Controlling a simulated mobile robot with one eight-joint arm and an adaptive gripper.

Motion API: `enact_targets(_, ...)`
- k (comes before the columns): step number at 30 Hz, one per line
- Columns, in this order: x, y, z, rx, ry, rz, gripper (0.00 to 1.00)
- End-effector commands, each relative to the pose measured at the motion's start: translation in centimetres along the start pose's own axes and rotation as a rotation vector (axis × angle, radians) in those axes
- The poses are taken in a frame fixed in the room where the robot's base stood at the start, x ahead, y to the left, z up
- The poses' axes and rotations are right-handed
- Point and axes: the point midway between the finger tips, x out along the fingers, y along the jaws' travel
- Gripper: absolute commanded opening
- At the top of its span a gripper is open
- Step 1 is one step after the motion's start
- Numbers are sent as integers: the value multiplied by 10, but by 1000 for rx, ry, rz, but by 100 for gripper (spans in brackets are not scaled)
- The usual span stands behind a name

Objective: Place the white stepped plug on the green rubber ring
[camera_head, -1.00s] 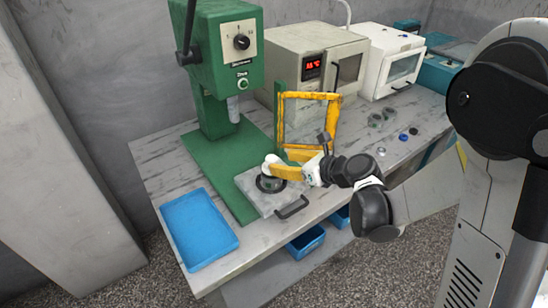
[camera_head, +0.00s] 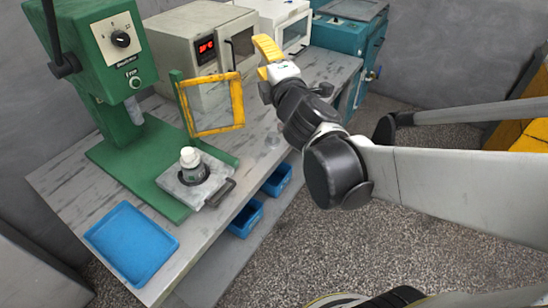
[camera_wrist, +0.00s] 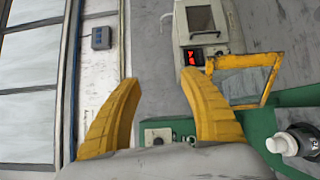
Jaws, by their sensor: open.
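The white stepped plug (camera_head: 190,157) stands upright on a grey cylindrical part, inside a dark round opening of the grey fixture plate (camera_head: 168,181). It also shows at the lower right of the wrist view (camera_wrist: 281,144). I cannot make out the green rubber ring; the plug and the parts around it may hide it. My gripper (camera_head: 262,59) is open and empty, raised well above the bench, up and to the right of the plug and apart from it. Its two yellow fingers (camera_wrist: 158,105) stand wide apart in the wrist view.
A green press (camera_head: 112,75) stands behind the fixture. A yellow frame (camera_head: 240,100) on a green post rises beside it. A blue tray (camera_head: 130,243) lies at the bench's front left. Blue bins (camera_head: 246,218) sit below the bench edge.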

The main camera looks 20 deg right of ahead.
Motion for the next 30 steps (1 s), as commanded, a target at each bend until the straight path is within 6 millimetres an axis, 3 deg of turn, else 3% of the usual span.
enact_targets(1, -21, -12, 20, 238, -100, -84, 50)
enact_targets(4, -70, -60, 36, 714, -296, -287, 50)
enact_targets(6, -109, -95, 26, 987, -414, -436, 50)
enact_targets(9, -161, -131, -1, 1269, -546, -628, 50)
enact_targets(12, -196, -148, -24, 1423, -627, -757, 50)
enact_targets(16, -213, -154, -37, 1494, -669, -826, 50)
enact_targets(30, -214, -155, -38, 1496, -670, -828, 50)
